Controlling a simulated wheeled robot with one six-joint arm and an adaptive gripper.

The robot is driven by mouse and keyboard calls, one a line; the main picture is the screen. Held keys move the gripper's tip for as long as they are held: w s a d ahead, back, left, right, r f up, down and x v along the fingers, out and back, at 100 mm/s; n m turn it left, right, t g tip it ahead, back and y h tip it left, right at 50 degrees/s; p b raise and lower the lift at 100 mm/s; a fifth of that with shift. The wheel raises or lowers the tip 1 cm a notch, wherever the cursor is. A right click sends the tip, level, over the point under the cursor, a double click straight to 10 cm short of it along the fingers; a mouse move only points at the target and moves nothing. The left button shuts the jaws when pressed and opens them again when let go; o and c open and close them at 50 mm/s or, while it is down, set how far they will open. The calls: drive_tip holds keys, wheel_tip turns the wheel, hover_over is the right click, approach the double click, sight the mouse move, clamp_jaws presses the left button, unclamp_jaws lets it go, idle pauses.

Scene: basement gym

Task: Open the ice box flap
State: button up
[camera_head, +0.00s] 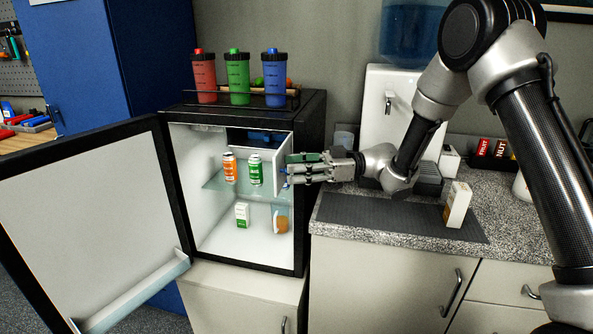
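The small black fridge (318,125) stands open, its door (85,190) swung out to the left. In its upper part, a dark ice box opening with something blue (262,137) inside is visible. A white panel that looks like the ice box flap (281,165) stands at an angle at the right of the compartment, apparently swung outward. My gripper (287,169) points left at the fridge's right front edge, its fingertips beside the panel. I cannot tell whether they touch it, or how wide the fingers are apart.
Orange (229,168) and green (255,170) cans stand on the glass shelf (212,184). A small carton (242,215) stands below. Red (204,78), green (237,78) and blue (275,78) bottles stand on top. A white box (458,205) stands on the counter mat (380,215).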

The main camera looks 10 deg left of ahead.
drive_tip(key=shift+f, duration=0.1)
drive_tip(key=v, duration=1.2)
